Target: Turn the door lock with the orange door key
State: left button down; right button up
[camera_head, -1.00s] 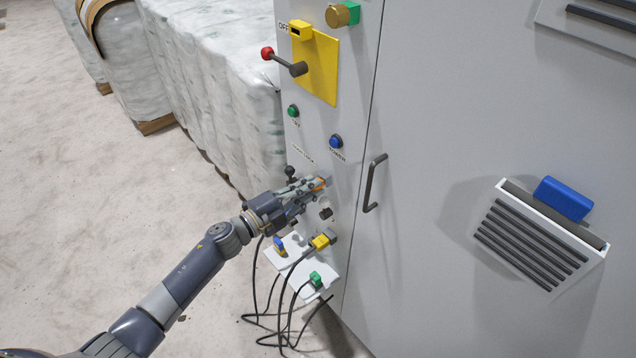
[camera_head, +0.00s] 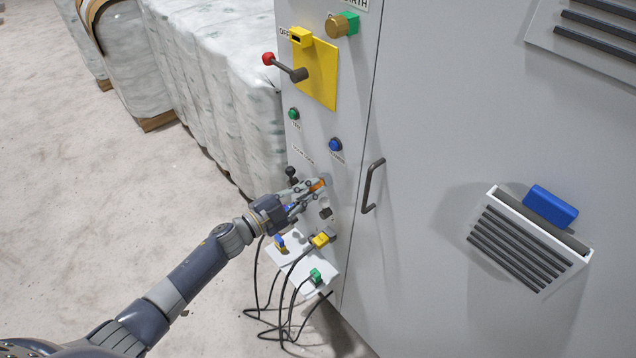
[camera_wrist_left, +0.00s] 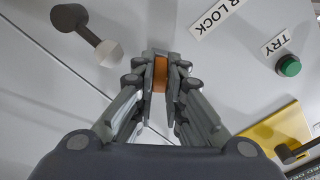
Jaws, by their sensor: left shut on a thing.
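The orange door key (camera_head: 317,185) is at the tips of my left gripper (camera_head: 308,194), close to the grey cabinet panel. In the left wrist view the orange key (camera_wrist_left: 160,74) sits between the fingertips of my left gripper (camera_wrist_left: 160,85), which is shut on it. The door lock itself is hidden behind the fingers and key, so I cannot tell how far the key is in. Part of a "…R LOCK" label (camera_wrist_left: 215,18) shows just beyond the fingers. My right gripper is not in view.
A dark door handle (camera_head: 372,186) stands out right of the key. A lever with a red knob (camera_head: 268,58) and a yellow plate (camera_head: 318,75) are above. Below, a white shelf (camera_head: 270,258) carries coloured plugs with hanging cables. Wrapped bales (camera_head: 215,90) stand at the left.

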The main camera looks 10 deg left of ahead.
pick_arm(q)
jog(key=n+p, duration=0.1)
jog(key=n, duration=0.1)
jog(key=shift+n, duration=0.4)
jog(key=shift+n+p, duration=0.75)
jog(key=shift+n, duration=1.15)
